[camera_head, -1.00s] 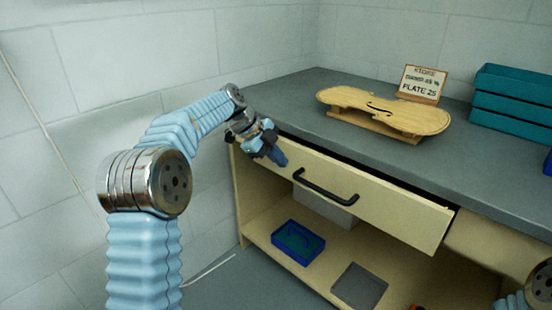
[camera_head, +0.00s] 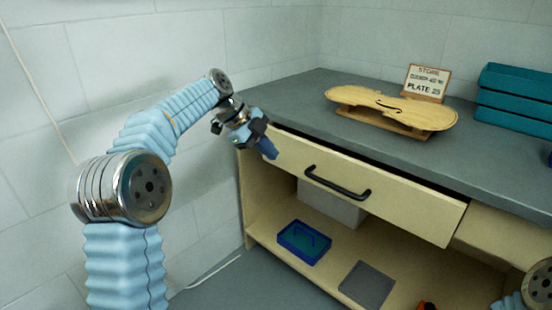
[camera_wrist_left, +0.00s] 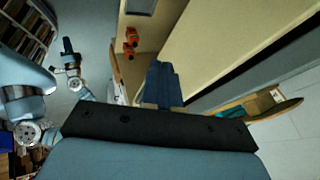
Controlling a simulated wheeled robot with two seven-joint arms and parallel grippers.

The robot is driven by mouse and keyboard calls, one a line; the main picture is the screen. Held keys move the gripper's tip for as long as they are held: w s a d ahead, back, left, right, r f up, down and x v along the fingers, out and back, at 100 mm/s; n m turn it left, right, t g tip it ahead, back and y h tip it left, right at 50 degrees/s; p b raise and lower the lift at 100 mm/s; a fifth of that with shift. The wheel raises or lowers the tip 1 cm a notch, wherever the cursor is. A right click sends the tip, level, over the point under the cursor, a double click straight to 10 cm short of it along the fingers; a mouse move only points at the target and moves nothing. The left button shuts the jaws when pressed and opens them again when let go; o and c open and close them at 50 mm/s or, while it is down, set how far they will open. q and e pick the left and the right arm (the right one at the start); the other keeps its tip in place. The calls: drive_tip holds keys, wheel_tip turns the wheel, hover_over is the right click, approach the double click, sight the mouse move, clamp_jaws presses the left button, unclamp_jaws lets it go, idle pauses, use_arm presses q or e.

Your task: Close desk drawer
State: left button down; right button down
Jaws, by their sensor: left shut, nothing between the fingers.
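The desk drawer (camera_head: 400,209) is a long cream front with a black bar handle (camera_head: 337,183). It stands out a little from under the grey desktop, with a dark gap along its top edge and at its right end. My left gripper (camera_head: 271,151) is shut and empty at the drawer's left top corner; I cannot tell if it touches. In the left wrist view its dark blue fingers (camera_wrist_left: 163,83) are together beside the cream front. The right gripper seems to show small in the left wrist view (camera_wrist_left: 67,47), too small to read.
Teal trays (camera_head: 515,98) are stacked at right. A blue tray (camera_head: 304,243) and a grey tray (camera_head: 366,285) lie on the shelf below. Walls border the left and back.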

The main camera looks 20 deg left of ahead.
use_arm(q)
drive_tip(key=v, duration=0.5)
drive_tip(key=w+a+f+n+t+y, duration=0.2)
drive_tip(key=a+f+n+y, duration=0.1)
drive_tip(key=a+f, duration=0.3)
drive_tip(key=m+t+h+b, duration=0.4)
drive_tip(key=t, duration=0.7)
approach(302, 161)
drive_tip(key=p+x, duration=0.1)
drive_tip(key=x, duration=0.5)
drive_tip(key=shift+w+d+p, duration=0.25)
drive_tip(key=shift+w+p, duration=0.1)
drive_tip(key=shift+p, duration=0.05)
